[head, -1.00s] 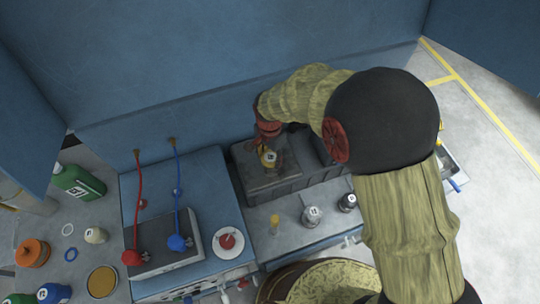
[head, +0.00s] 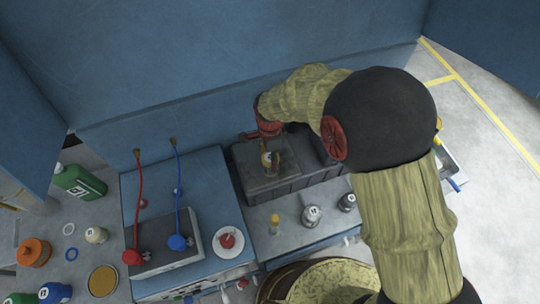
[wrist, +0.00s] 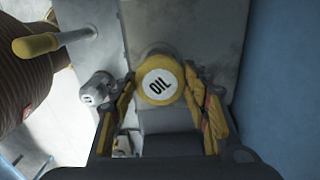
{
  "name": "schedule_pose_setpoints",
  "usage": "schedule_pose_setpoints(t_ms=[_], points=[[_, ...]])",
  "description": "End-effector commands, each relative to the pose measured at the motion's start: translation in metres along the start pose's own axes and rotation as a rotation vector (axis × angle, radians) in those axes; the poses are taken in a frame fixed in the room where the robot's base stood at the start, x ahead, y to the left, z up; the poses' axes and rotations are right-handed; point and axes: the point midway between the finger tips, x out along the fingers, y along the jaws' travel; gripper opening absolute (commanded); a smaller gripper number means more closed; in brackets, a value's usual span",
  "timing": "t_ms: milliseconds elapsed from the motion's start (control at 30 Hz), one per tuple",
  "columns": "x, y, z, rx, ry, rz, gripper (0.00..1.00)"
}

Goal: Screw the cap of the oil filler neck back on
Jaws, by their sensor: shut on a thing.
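In the head view the cap (head: 266,159) shows small beneath my gripper (head: 272,155), over the dark grey block (head: 262,183) at the back of the bench. The filler neck is mostly hidden under the cap, and I cannot tell whether its threads are engaged.
A large drum (head: 330,280) stands in front.

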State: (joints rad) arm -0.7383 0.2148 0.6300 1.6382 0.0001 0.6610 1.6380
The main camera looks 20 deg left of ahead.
Motion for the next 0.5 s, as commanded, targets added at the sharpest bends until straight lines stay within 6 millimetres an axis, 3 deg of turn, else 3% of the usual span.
schedule_pose_setpoints(t_ms=[300,500], points=[[-0.0005,-0.0010,-0.0001,0.352,-0.001,-0.002,0.18],[-0.0001,-0.0011,-0.0001,0.428,-0.002,-0.002,0.18]])
